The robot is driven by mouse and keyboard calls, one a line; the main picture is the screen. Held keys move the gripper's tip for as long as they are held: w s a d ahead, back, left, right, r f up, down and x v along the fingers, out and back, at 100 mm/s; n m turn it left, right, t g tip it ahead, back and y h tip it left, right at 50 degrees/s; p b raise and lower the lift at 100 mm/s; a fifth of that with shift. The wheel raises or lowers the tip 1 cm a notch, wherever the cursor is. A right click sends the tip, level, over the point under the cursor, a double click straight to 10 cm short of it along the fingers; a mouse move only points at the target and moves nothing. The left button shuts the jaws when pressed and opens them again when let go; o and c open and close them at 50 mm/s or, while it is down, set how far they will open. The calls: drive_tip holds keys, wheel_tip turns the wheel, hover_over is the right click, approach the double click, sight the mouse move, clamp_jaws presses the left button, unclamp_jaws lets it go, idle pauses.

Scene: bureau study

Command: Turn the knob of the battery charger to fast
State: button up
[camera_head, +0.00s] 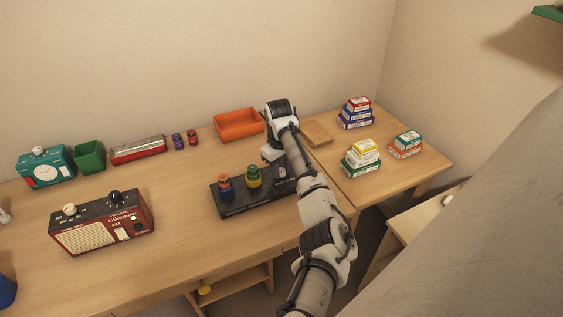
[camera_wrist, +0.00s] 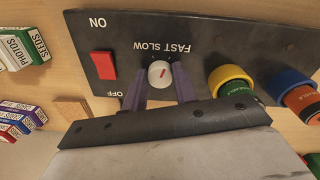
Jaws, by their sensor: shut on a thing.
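The battery charger (camera_head: 238,203) is a long black box on the desk. Its black top panel (camera_wrist: 200,50) fills much of the wrist view, with "FAST SLOW" lettering upside down beside the knob. The knob (camera_wrist: 159,73) is small, round and white with a slanted red mark; I cannot tell which word the mark points to. My gripper (camera_wrist: 160,86) is shut on the knob, with a purple finger on each side.
A red switch (camera_wrist: 103,65) sits beside the knob, marked ON and OFF. Yellow-green (camera_head: 253,177) and orange-blue (camera_head: 225,185) cylinders stand in the charger. A red radio (camera_head: 103,222) is to the left. An orange tray (camera_head: 238,124) and stacked small boxes (camera_head: 361,158) are nearby.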

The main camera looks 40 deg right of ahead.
drive_tip(key=shift+m+p, duration=0.75)
drive_tip(key=shift+m, duration=0.35)
drive_tip(key=o, duration=1)
drive_tip(key=r, duration=1.3)
drive_tip(key=shift+a+r+p, duration=0.25)
drive_tip(key=shift+r+p, duration=0.15)
